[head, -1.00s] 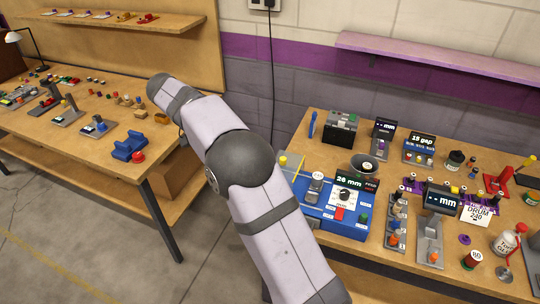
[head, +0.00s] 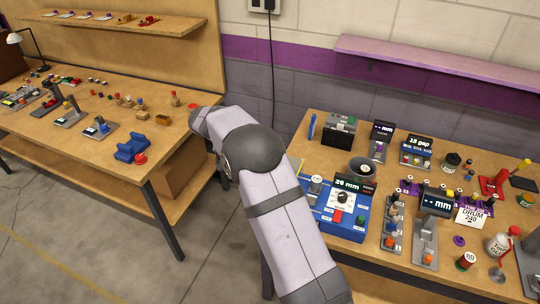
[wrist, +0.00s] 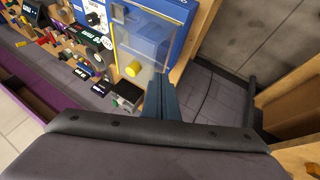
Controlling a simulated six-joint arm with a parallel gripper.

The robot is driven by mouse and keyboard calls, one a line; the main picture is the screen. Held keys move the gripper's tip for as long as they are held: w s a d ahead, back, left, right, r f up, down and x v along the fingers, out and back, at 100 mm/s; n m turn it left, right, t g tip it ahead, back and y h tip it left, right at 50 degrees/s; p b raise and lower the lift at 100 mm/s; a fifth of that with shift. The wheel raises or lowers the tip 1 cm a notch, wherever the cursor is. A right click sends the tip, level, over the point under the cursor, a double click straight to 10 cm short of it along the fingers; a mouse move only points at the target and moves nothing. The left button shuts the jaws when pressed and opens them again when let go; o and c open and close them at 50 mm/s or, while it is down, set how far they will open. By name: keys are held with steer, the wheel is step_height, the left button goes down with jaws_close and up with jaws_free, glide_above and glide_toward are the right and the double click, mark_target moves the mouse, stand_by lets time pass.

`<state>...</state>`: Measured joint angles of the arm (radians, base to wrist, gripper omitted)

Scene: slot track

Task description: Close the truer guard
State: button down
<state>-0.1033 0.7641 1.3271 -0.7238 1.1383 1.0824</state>
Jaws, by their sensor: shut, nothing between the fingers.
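The truer is a blue machine (head: 345,218) on the right bench, with a "26 mm" display and a black dial. It also shows at the top of the wrist view (wrist: 185,12). Its guard (wrist: 148,47) looks like a clear panel with pale edges and a yellow knob (wrist: 133,70). The panel seems raised, but its exact angle is hard to tell. My gripper (wrist: 159,80) is shut and empty, with its tips close to the guard's edge, right of the knob. I cannot tell whether they touch. In the head view my arm hides the gripper and part of the truer.
A grey box (head: 339,130) and a dark round cup (head: 362,169) stand behind the truer. Stands and displays crowd the bench to its right. A second bench (head: 165,150) with small parts is on the left, with open floor between the benches.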

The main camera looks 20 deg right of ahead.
steer(key=d, duration=0.1)
steer(key=s+d+p, duration=0.1)
steer(key=shift+s+d+r, duration=0.15)
steer(key=shift+s+d, duration=0.15)
steer(key=shift+d, duration=0.05)
steer(key=shift+s+d, duration=0.1)
steer(key=shift+s+d+b, duration=0.2)
steer(key=shift+b, duration=0.1)
steer(key=s+d+b, duration=0.6)
steer(key=s, duration=0.1)
steer(key=shift+d, duration=0.4)
